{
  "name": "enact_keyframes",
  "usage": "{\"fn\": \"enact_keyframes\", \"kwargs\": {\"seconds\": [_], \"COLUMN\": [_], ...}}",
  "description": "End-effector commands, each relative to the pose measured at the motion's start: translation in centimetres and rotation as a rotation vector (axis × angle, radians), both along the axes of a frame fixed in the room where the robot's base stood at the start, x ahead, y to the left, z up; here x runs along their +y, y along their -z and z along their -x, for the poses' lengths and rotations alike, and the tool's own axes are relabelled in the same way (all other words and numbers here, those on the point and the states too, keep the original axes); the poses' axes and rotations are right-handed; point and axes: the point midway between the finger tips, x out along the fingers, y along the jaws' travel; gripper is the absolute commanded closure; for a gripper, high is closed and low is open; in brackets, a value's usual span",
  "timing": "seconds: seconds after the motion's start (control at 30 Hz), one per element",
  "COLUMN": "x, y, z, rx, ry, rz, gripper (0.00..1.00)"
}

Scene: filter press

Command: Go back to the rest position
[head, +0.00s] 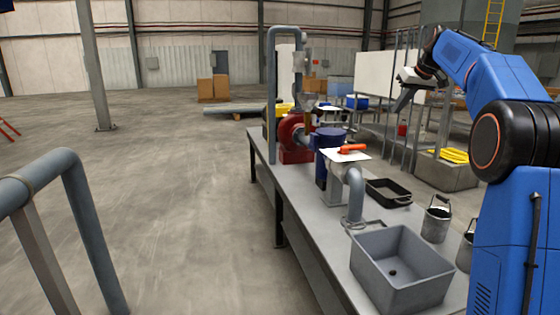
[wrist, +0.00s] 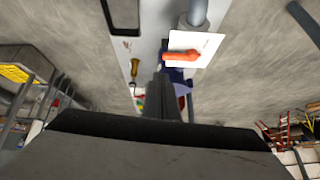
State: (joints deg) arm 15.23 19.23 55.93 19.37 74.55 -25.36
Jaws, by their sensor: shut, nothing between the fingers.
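My gripper (head: 402,102) is raised in the air at the upper right of the head view, beyond and above the long grey bench (head: 232,141). My blue arm reaches up to it from the right edge. In the wrist view my gripper's dark fingers (wrist: 165,88) are together, with nothing seen between them. It hangs clear of the bench and touches nothing that I can see.
A grey railing (head: 85,215) stands at left. Open floor lies between.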

Motion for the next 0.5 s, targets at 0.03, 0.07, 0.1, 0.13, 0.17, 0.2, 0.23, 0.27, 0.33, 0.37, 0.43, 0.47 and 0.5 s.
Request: {"fn": "enact_keyframes", "kwargs": {"seconds": [0.03,0.07,0.1,0.13,0.17,0.2,0.23,0.27,0.33,0.37,0.43,0.47,0.5], "x": [0.9,1.4,1.9,2.4,2.8,3.4,3.8,4.2,5.1,5.5,6.3,6.7,7.1], "y": [-0.2,-0.2,-0.2,0.0,0.0,0.2,0.3,0.5,1.0,1.1,1.8,2.1,2.5], "z": [1.6,2.5,3.6,4.5,5.4,6.6,7.5,8.5,10.7,11.7,13.9,14.9,16.2], "rx": [0.007,0.010,0.016,0.022,0.026,0.033,0.037,0.040,0.052,0.056,0.066,0.070,0.076], "ry": [0.006,0.010,0.016,0.021,0.025,0.031,0.036,0.041,0.050,0.054,0.065,0.068,0.073], "rz": [-0.001,0.000,0.002,0.002,0.002,0.002,0.003,0.005,0.006,0.007,0.010,0.012,0.013], "gripper": [1.00,1.00,1.00,1.00,1.00,1.00,1.00,1.00,1.00,1.00,1.00,1.00,1.00]}}
